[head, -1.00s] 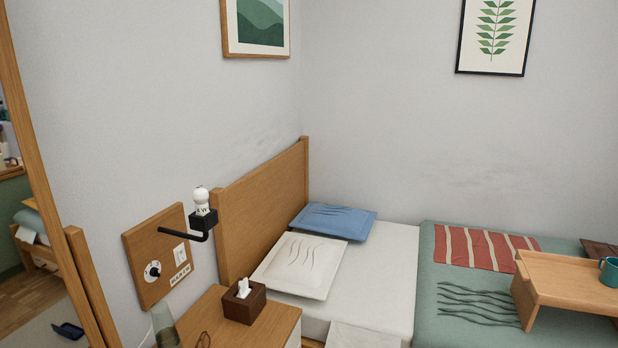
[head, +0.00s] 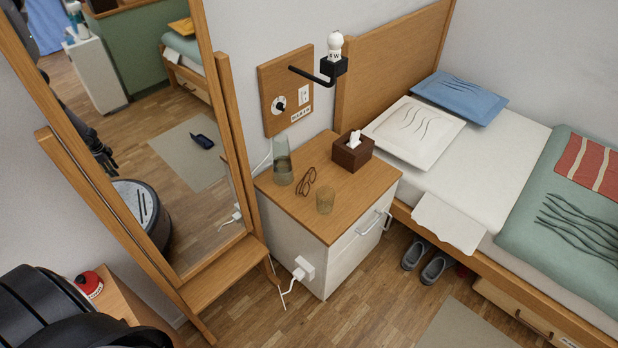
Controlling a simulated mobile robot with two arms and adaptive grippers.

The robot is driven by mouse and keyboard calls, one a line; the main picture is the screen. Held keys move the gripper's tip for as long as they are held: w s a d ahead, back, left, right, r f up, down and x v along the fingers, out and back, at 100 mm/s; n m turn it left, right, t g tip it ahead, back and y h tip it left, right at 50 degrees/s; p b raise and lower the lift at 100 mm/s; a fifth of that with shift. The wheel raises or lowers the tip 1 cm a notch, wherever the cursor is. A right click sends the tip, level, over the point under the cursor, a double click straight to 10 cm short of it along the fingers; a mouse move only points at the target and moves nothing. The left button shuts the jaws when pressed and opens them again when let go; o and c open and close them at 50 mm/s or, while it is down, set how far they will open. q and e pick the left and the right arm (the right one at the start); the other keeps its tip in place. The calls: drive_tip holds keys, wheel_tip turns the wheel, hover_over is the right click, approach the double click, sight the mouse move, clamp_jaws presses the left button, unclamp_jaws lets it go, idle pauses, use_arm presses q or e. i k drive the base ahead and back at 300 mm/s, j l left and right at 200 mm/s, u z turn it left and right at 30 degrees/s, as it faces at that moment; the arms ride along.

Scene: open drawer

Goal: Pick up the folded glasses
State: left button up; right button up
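The folded glasses (head: 306,181) have thin brown frames and lie on the wooden top of the bedside cabinet (head: 346,205). They are between a tall greenish glass carafe (head: 283,164) on their left and a short amber tumbler (head: 325,201) at their lower right. Nothing covers them. Neither of my grippers shows in the head view. A black part that looks like my own arm fills the lower left corner.
A brown tissue box (head: 352,151) stands at the cabinet's back right. A leaning mirror (head: 229,150) is close on the left. The bed (head: 497,146) is to the right. A plug and cable (head: 302,269) hang at the cabinet's side. Shoes (head: 433,268) sit under the bed.

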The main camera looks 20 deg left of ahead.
sight(313, 175)
drive_tip(key=l+u, duration=0.15)
drive_tip(key=u, duration=0.25)
drive_tip(key=l+u, duration=0.2)
drive_tip(key=u, duration=0.2)
drive_tip(key=k+l+u, duration=0.1)
drive_tip(key=u, duration=0.3)
drive_tip(key=l+u, duration=0.15)
drive_tip(key=u, duration=0.3)
drive_tip(key=k, duration=0.05)
